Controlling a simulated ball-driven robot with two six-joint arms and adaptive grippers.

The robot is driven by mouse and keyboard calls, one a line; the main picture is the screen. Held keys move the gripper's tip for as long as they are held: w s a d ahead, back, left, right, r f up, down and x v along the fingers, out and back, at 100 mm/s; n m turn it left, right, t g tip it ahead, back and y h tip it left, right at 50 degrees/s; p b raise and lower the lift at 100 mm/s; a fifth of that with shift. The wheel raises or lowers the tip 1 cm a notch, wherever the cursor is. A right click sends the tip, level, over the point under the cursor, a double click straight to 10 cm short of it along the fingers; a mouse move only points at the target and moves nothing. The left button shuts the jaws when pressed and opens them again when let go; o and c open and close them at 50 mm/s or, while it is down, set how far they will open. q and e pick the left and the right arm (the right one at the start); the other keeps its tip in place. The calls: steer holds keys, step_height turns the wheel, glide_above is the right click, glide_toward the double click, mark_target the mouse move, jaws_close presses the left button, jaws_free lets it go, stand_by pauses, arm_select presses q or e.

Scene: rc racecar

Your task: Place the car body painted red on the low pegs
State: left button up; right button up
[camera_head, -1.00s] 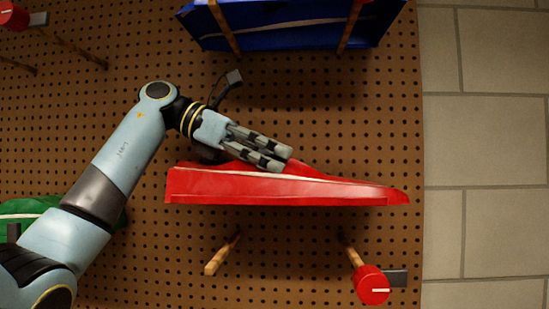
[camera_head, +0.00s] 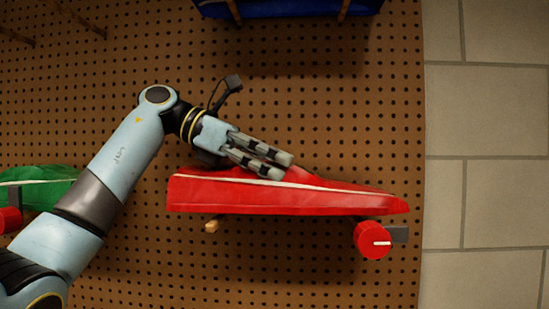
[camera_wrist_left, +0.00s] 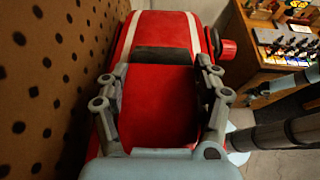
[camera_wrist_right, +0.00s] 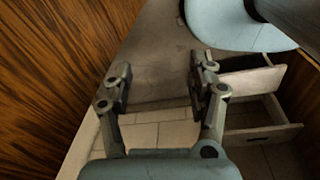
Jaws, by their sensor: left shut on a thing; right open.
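The red car body (camera_head: 290,198), with a white stripe, is held level against the pegboard in the head view. My left gripper (camera_head: 281,166) is shut on it from above; in the left wrist view its fingers grip both sides of the body (camera_wrist_left: 165,90). Just below the body show the left low peg's tip (camera_head: 212,226) and the red round piece (camera_head: 373,240) by the right low peg. The rest of these pegs is hidden, and I cannot tell whether the body touches them. My right gripper (camera_wrist_right: 160,85) is open and empty in the right wrist view.
A blue car body (camera_head: 290,8) sits on pegs at the top. A green car body (camera_head: 40,187) is at the left, partly behind my arm. Bare pegboard (camera_head: 300,275) lies below. Open drawers (camera_wrist_right: 262,120) show in the right wrist view.

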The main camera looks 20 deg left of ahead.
arm_select(q)
steer(key=shift+f+b, duration=0.55)
steer(key=o, duration=1.3)
steer(key=shift+o, duration=0.2)
steer(key=shift+r, duration=0.1)
step_height(320, 180, up, 10)
steer(key=shift+f, duration=0.15)
